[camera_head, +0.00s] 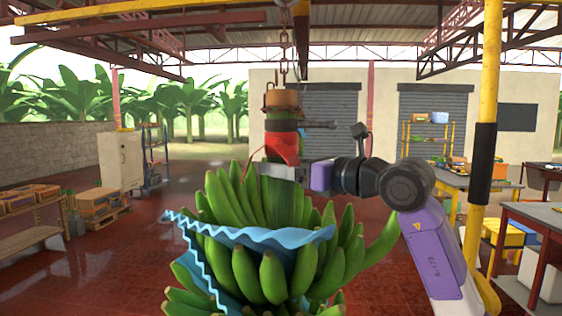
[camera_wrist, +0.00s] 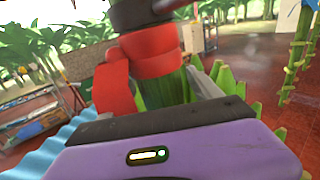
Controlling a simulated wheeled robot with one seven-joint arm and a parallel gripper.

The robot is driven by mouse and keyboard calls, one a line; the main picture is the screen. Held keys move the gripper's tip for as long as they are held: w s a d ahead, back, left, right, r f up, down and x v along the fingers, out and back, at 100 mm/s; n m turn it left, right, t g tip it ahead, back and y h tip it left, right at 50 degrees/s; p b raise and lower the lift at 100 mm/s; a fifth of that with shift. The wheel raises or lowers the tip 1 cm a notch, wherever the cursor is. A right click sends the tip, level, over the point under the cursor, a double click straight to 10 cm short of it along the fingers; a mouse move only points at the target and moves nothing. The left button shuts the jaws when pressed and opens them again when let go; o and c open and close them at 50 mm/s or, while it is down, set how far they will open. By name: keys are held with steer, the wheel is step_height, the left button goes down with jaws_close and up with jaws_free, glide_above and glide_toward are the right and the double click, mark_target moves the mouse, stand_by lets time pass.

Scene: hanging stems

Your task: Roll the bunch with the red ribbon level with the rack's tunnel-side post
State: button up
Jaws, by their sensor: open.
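The banana bunch (camera_head: 262,270) hangs from a chain and hook, with a blue wavy sheet draped round it. A red ribbon (camera_head: 281,148) is tied round its stem, and it also shows in the wrist view (camera_wrist: 150,55). My gripper (camera_head: 280,171) is open at the stem just below the ribbon, with a finger across the stem's near side. In the wrist view the stem (camera_wrist: 163,85) stands just ahead of my purple gripper body. Whether the fingers touch the stem I cannot tell. I cannot tell which post is the rack's tunnel-side post.
A yellow post (camera_head: 484,130) with a black band stands at the right, close to my arm. Tables stand at the right; crates (camera_head: 97,203) and a cabinet (camera_head: 121,160) stand at the left. Another hanging stem (camera_wrist: 300,50) shows in the wrist view. The red floor at centre left is clear.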

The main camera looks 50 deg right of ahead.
steer(key=shift+w, duration=0.45)
steer(key=shift+c, duration=0.3)
jaws_close()
steer(key=shift+s, duration=0.1)
